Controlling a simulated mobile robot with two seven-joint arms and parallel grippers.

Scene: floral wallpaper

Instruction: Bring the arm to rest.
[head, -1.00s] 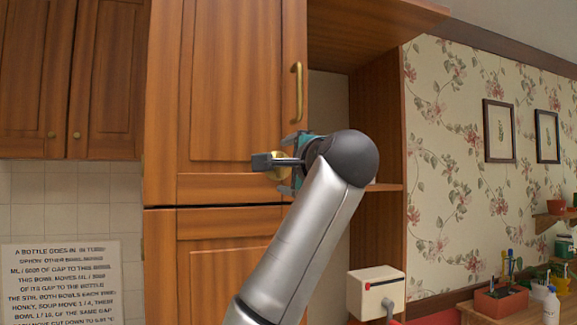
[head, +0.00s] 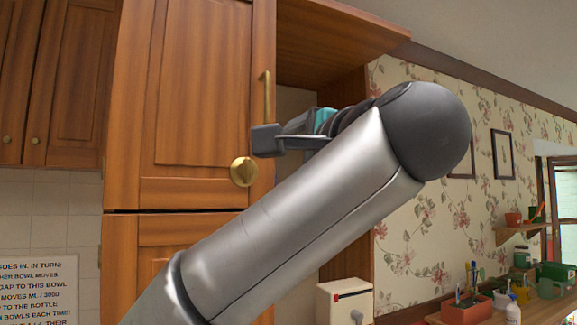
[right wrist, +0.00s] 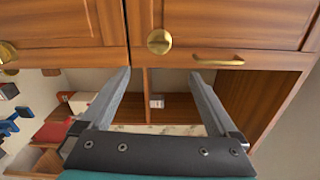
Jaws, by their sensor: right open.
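My right arm crosses the middle of the head view, its dark rounded joint at the right. My right gripper (head: 268,140) points left in front of the tall wooden cabinet, partly hidden by its own arm. In the right wrist view its two fingers (right wrist: 161,76) stand wide apart with nothing between them. A round brass knob (head: 243,172) on the cabinet door shows just below and left of the gripper, apart from it in the picture. A knob also shows beyond the fingers in the right wrist view (right wrist: 159,41). My left gripper is in neither view.
The tall cabinet (head: 205,95) has a brass bar handle (head: 267,97); its doors look shut. Open shelving stands to its right. A white box (head: 345,302) is below the arm. A counter at the lower right holds a red planter (head: 467,309) and a white bottle (head: 513,309).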

